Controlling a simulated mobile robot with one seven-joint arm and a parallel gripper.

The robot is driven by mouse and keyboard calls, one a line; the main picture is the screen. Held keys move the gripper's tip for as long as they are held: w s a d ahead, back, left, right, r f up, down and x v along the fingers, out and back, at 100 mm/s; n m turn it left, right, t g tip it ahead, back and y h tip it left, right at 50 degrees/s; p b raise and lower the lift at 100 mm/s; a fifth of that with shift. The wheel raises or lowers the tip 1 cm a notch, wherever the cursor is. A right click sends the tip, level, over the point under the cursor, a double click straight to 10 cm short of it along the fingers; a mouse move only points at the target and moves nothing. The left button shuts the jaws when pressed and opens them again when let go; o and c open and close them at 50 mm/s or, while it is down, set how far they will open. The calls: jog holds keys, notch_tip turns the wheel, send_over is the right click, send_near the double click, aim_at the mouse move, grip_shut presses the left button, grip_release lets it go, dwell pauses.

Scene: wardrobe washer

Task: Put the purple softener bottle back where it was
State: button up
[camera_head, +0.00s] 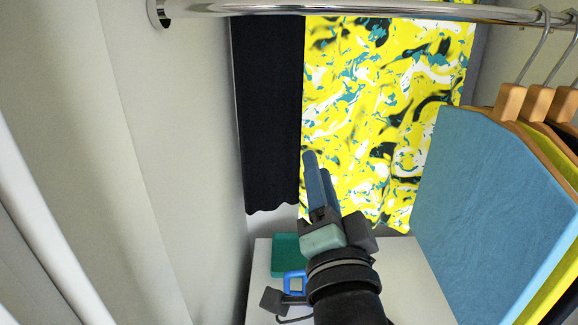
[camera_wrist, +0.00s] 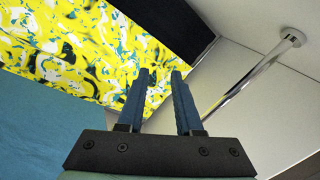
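No purple softener bottle shows in either view. My gripper (camera_head: 312,165) is raised inside the wardrobe in the head view, in front of the yellow patterned cloth. In the wrist view my gripper (camera_wrist: 160,74) has its two blue fingers apart with nothing between them. Only the cloth and wall show behind the gap.
A metal rail (camera_head: 350,11) crosses the top. A yellow patterned cloth (camera_head: 365,110) and a dark cloth (camera_head: 268,110) hang at the back. Blue clothing (camera_head: 490,200) hangs at right. Below are a white surface (camera_head: 415,275) and a teal item (camera_head: 284,250).

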jog(key=s+a+r+n+t+h, duration=0.1)
jog(key=s+r+n, duration=0.4)
jog(key=r, duration=0.7)
jog(key=s+a+r+n+t, duration=0.3)
jog(key=s+r+n+t, duration=0.2)
jog(key=r, duration=0.7)
jog(key=s+t, duration=0.1)
jog(key=s, duration=0.1)
jog(key=shift+s+r+h, duration=0.25)
jog(key=shift+s+h, duration=0.1)
jog(key=shift+h, duration=0.05)
jog(key=shift+f, duration=0.1)
